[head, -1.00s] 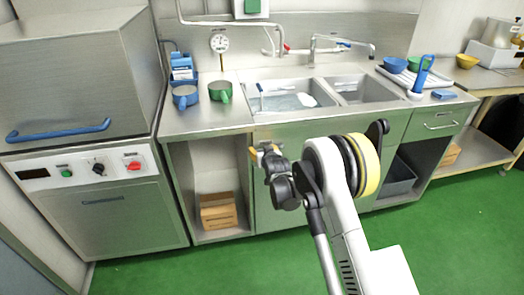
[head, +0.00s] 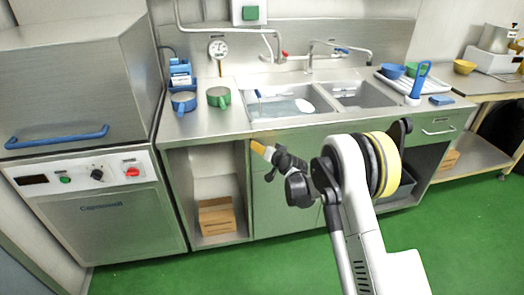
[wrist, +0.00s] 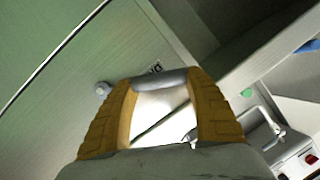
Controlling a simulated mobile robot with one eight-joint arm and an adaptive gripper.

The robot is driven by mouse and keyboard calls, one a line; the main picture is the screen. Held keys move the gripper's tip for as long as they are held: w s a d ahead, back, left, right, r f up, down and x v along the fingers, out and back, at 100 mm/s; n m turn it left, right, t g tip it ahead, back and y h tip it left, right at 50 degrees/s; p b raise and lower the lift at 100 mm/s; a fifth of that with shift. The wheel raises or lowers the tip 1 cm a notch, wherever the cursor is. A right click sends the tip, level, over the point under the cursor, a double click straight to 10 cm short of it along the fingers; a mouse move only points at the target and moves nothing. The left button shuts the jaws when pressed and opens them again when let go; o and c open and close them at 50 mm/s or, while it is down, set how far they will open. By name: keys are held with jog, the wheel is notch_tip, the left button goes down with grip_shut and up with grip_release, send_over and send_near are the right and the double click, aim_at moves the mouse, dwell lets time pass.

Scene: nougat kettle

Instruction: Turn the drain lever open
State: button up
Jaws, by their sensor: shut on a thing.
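My gripper (head: 257,147) is at the front of the sink cabinet, just below the counter edge and under the left sink basin (head: 286,105). In the wrist view my gripper (wrist: 160,84) has its two yellow-orange fingers either side of a short grey bar, which appears to be the drain lever (wrist: 160,79). The fingers are shut on it. Beside it on the green-grey cabinet panel (wrist: 90,55) are a small round knob (wrist: 103,88) and a partly hidden dark label (wrist: 155,68). In the head view my gripper hides the lever.
Left of the sink, a blue mug (head: 183,102) and a green mug (head: 219,97) stand on the counter (head: 205,122). A cardboard box (head: 217,216) sits in the open bay below. A faucet (head: 335,45) stands behind the basins. The green floor (head: 200,272) in front is clear.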

jog(key=shift+d+r, duration=0.1)
jog(key=shift+r, duration=0.05)
dwell(0.3)
jog(key=o, duration=1.4)
jog(key=shift+o, duration=0.2)
jog(key=shift+s+d, duration=0.1)
jog(key=v, duration=1.1)
jog(key=shift+s+d, duration=0.2)
jog(key=shift+s, duration=0.15)
jog(key=shift+r, duration=0.1)
